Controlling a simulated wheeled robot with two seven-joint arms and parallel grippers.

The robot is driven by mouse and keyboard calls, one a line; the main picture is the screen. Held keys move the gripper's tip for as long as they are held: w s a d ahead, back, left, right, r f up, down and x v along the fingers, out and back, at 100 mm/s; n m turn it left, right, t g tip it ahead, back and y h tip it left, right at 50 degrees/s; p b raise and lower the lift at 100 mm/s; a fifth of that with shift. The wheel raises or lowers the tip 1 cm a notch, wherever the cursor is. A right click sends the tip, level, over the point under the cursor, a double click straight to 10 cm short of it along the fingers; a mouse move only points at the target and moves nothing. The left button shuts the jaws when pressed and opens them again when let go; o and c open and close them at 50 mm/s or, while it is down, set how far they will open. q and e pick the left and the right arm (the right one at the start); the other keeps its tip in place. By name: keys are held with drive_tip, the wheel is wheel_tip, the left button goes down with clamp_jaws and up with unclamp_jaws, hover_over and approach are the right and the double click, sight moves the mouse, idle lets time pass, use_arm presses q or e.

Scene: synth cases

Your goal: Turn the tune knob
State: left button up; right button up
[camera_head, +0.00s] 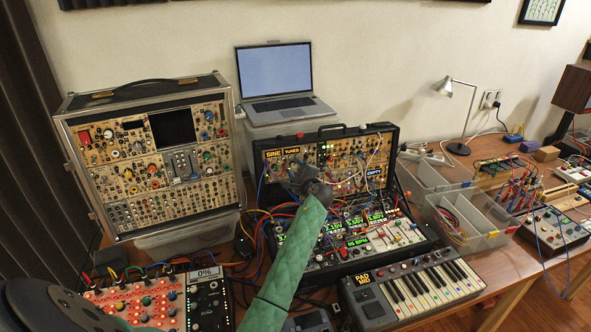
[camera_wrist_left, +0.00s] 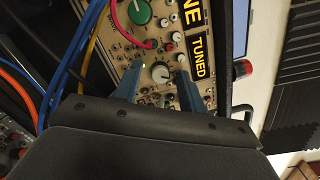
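The synth case (camera_head: 330,138) has a tan panel at its upper left with yellow displays reading SINE and TUNED (camera_head: 291,136). The TUNED display (camera_wrist_left: 201,60) also shows in the left wrist view. A dark knob with a pale top (camera_wrist_left: 161,72) sits on that panel beside the display; I cannot read a label naming it the tune knob. My left gripper (camera_head: 306,176) is in front of the panel, with the green arm below it. In the left wrist view its two blue fingers (camera_wrist_left: 160,70) are apart, one on each side of this knob, with small gaps visible. The right gripper is not in view.
A larger green knob (camera_wrist_left: 139,11) and a pink cable (camera_wrist_left: 121,38) are close to the fingers. Blue and orange cables hang at the left. A laptop (camera_head: 283,84) stands behind the case, a taller synth case (camera_head: 150,160) stands left, and a keyboard (camera_head: 415,290) lies in front.

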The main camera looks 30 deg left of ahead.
use_arm(q)
drive_tip(key=shift+s+d+r, duration=0.1)
drive_tip(key=shift+s+d, duration=0.25)
drive_tip(key=shift+d, duration=0.1)
drive_tip(key=p+v, duration=0.2)
drive_tip(key=v, duration=0.4)
drive_tip(key=shift+s+d, duration=0.15)
drive_tip(key=shift+d, duration=0.1)
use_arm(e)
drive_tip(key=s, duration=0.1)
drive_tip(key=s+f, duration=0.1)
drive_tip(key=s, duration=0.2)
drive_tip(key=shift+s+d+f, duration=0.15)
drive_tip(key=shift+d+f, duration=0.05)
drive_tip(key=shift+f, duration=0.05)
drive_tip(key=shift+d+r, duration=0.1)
